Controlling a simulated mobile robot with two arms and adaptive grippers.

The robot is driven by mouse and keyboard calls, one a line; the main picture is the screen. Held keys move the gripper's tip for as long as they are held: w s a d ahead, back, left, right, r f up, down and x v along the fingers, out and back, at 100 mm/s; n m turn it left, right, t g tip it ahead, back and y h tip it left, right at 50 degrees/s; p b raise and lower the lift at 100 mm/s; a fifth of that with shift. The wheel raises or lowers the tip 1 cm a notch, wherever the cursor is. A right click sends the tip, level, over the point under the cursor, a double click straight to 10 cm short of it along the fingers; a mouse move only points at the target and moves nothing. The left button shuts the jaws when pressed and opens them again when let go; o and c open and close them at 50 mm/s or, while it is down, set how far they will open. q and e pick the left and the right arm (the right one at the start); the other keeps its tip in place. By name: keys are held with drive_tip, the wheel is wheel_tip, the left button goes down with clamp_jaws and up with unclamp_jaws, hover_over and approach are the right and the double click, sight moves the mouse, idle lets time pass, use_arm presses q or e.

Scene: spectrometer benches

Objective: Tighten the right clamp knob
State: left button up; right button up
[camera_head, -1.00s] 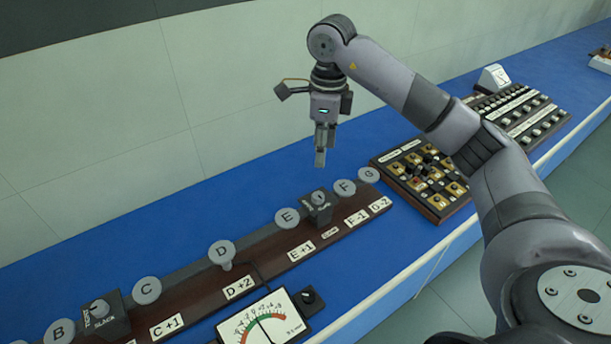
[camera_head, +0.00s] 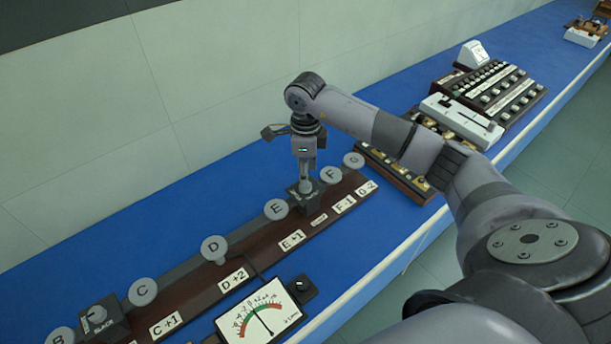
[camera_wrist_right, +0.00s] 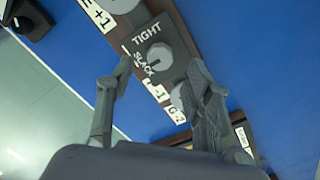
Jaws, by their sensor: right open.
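The right clamp (camera_head: 303,199) is a dark block on the long wooden rail, between discs E and F. Its round grey knob (camera_wrist_right: 158,57) shows in the right wrist view, with TIGHT lettering on one side and partly hidden, likely SLACK, lettering on the other. My right gripper (camera_head: 306,182) points down right over the clamp in the head view and hides most of the knob there. In the wrist view its open fingers (camera_wrist_right: 158,76) stand apart on either side of the knob; I cannot tell whether they touch the block.
The left clamp (camera_head: 100,318) sits between discs B and C. A dial meter (camera_head: 262,312) with a green and red scale stands in front of the rail (camera_head: 215,282). Boxes with switches (camera_head: 500,92) stand farther right on the blue bench (camera_head: 225,165).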

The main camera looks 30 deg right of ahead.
wheel_tip(320, 180, down, 3)
drive_tip(key=shift+f+p, duration=0.2)
drive_tip(key=shift+p, duration=0.15)
drive_tip(key=shift+f, duration=0.25)
use_arm(q)
drive_tip(key=shift+s+r, duration=0.45)
drive_tip(key=shift+r, duration=0.1)
use_arm(e)
clamp_jaws()
